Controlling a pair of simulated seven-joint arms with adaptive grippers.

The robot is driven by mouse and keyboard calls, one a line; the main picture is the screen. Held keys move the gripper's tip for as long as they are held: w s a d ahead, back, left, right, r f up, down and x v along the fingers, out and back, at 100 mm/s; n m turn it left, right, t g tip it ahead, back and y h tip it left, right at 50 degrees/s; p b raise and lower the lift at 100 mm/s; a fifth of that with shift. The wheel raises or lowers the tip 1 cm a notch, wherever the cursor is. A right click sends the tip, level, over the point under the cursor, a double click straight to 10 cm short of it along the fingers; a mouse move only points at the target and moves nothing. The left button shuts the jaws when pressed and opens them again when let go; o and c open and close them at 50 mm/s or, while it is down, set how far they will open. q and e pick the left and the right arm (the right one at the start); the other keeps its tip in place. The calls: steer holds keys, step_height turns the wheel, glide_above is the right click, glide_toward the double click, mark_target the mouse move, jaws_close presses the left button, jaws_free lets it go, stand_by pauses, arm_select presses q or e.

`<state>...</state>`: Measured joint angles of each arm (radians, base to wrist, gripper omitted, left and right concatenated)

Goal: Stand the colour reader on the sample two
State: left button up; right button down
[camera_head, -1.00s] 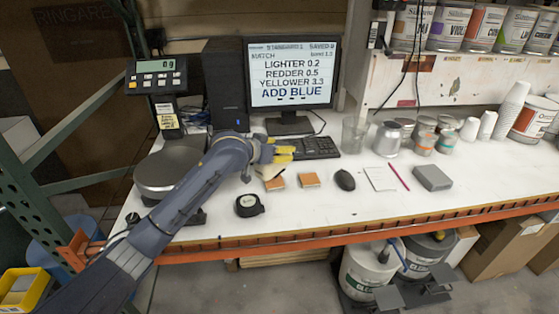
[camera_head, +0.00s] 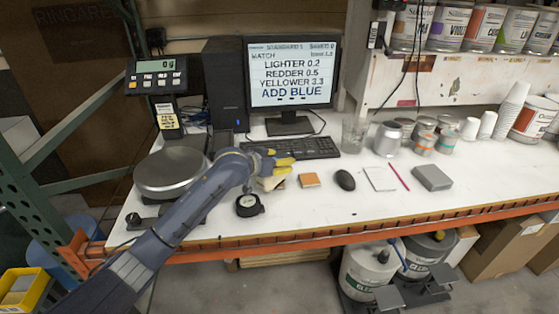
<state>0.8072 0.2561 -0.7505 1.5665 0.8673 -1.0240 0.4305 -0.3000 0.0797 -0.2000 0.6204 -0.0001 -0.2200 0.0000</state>
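My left gripper (camera_head: 279,159), with yellow fingers, is over the table just in front of the keyboard. A small cream-coloured thing (camera_head: 268,183), possibly the colour reader, shows just below the fingers. It is partly covered, and I cannot tell whether the fingers grip it. It is over or against the left orange sample square, of which only a sliver shows. Another orange sample square (camera_head: 309,180) lies uncovered to the right. I cannot read which sample is number two. My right gripper is not in view.
A round black device (camera_head: 248,205) lies near the front edge, beside my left arm. A scale pan (camera_head: 171,171) stands left. A mouse (camera_head: 345,180), a paper with a red pencil (camera_head: 398,178) and a grey box (camera_head: 432,178) lie right. Cups and cans stand behind them. The front right is clear.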

arm_select(q)
steer(key=o, duration=0.4)
steer(key=shift+o, duration=0.2)
steer(key=shift+r, duration=0.2)
steer(key=v, duration=1.2)
steer(key=shift+f, duration=0.1)
